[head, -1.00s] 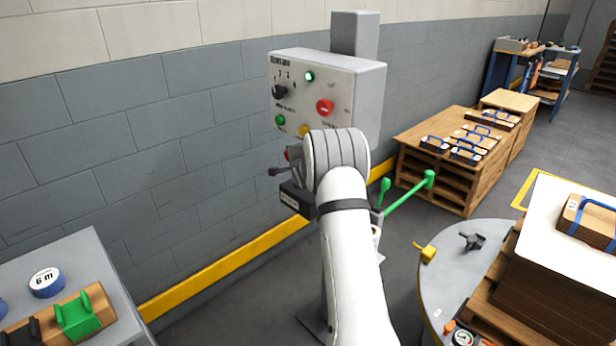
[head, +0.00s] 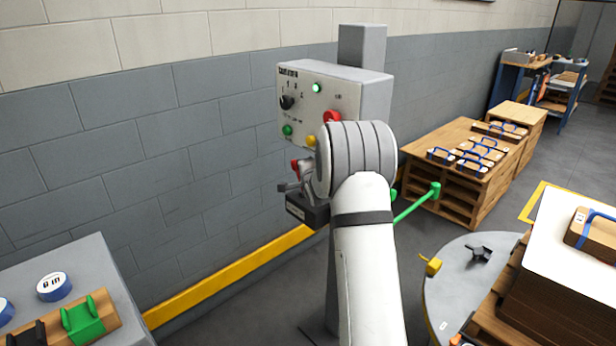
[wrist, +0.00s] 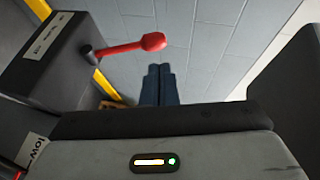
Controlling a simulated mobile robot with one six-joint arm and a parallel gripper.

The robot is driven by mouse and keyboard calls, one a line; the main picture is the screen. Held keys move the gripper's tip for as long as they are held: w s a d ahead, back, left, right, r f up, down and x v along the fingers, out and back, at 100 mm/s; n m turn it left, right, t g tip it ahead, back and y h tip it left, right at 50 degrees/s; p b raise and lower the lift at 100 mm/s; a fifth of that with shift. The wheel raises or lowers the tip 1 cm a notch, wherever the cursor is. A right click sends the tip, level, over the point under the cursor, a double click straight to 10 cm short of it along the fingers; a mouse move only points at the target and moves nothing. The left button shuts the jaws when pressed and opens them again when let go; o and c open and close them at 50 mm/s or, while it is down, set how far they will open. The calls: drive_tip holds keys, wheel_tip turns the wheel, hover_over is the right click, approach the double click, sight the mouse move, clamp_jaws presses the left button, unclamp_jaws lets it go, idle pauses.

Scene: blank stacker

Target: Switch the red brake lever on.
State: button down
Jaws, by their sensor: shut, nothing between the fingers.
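The red brake lever (wrist: 130,47) shows in the wrist view, its shaft coming out of the side of a dark labelled box (wrist: 52,42) and ending in a red knob. In the head view a bit of red lever (head: 295,168) shows left of my wrist, above a dark box. My gripper (wrist: 158,70) is shut and empty. In the wrist view its fingertips are just below the red knob in the picture. Whether they touch it I cannot tell. In the head view my arm hides most of the lever area.
A grey control panel (head: 348,88) with a lit green lamp, knob and buttons stands above my wrist. A green lever (head: 418,203) sticks out to the right. A round grey table (head: 455,262) and a stacked pallet are at the right. A grey bench (head: 65,262) is at lower left.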

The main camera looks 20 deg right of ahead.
drive_tip(key=v, duration=0.6)
drive_tip(key=shift+r, duration=0.2)
drive_tip(key=shift+w, duration=0.1)
